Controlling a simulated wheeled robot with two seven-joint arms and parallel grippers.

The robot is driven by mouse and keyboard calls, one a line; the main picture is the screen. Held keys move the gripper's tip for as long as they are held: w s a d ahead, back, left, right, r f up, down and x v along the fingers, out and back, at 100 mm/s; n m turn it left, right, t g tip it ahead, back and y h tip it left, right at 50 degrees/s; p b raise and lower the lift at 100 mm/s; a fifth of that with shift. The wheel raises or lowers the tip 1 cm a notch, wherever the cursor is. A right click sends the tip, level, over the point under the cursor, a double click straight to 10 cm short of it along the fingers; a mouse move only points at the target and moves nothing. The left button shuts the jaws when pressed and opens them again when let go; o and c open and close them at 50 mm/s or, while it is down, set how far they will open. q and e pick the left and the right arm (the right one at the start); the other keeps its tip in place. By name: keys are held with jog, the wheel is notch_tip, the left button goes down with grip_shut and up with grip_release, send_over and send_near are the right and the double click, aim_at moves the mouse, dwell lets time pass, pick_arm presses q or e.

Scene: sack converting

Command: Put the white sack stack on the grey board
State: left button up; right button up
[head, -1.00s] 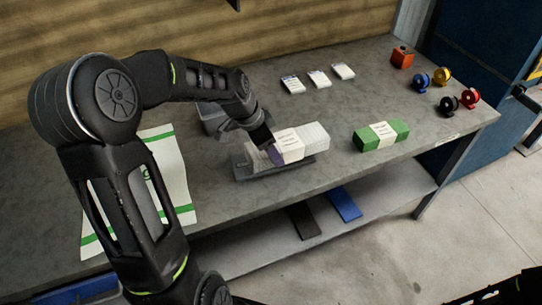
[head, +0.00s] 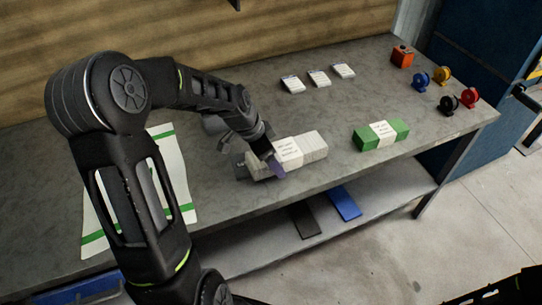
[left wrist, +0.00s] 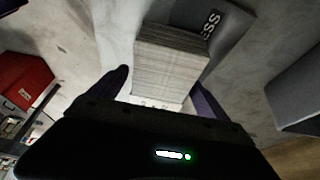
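The white sack stack (head: 313,145), with a pale paper band, lies along the grey board (head: 241,167) on the bench. The stack covers most of the board in the head view; the board's dark surface with white lettering shows beside it in the left wrist view (left wrist: 238,32). My left gripper (head: 272,163) is at the stack's left part, with a purple finger in front of it. In the left wrist view the fingers (left wrist: 160,93) stand on both sides of the stack (left wrist: 170,62), with a gap at the left finger.
A green banded stack (head: 381,135) lies to the right. Three small white packs (head: 318,78) lie behind, with an orange box (head: 402,57) and several coloured spools (head: 442,75) at far right. A grey bin (left wrist: 297,93) is close by. A white-and-green sheet (head: 172,165) lies left.

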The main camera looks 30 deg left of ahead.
pick_arm(q)
jog(key=shift+r, duration=0.15)
jog(key=shift+a+r, duration=0.1)
jog(key=shift+r, duration=0.1)
jog(key=v, duration=1.1)
jog(key=shift+s+r+b, duration=0.2)
jog(key=shift+b, duration=0.15)
